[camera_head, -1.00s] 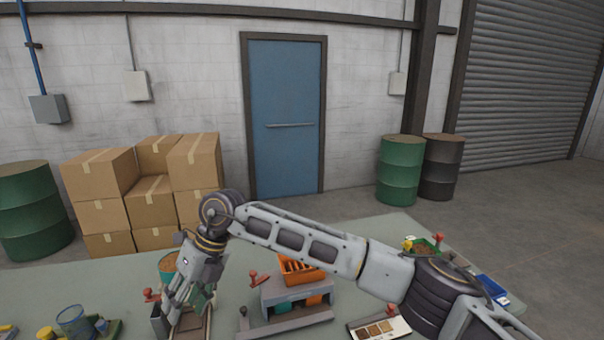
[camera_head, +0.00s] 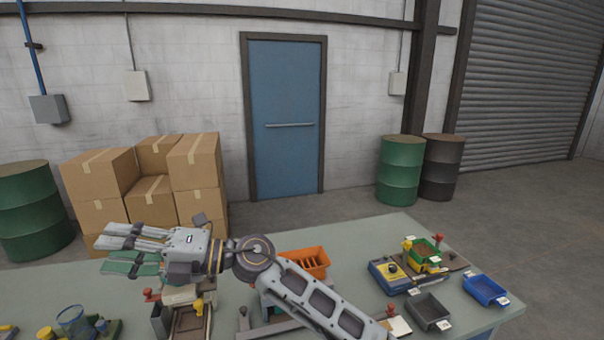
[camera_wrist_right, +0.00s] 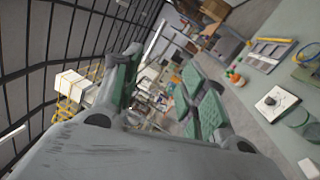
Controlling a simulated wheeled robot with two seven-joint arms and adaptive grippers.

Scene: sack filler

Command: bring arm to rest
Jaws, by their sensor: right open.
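My right arm reaches in from the lower right in the head view. Its right gripper (camera_head: 132,252) points left above the table, in front of the stacked cardboard boxes. The grey fingers with green pads are spread apart with nothing between them. In the right wrist view, the green-padded fingers (camera_wrist_right: 160,92) also stand apart, with only the room behind between them. My left gripper is not in the head view.
The green table (camera_head: 350,250) holds an orange bin (camera_head: 312,260), a blue tray (camera_head: 486,290), a dark grey tray (camera_head: 428,312) and a blue-yellow device (camera_head: 392,277). A clear blue cup (camera_head: 74,320) stands at front left. Cardboard boxes (camera_head: 150,200) stand beyond the table.

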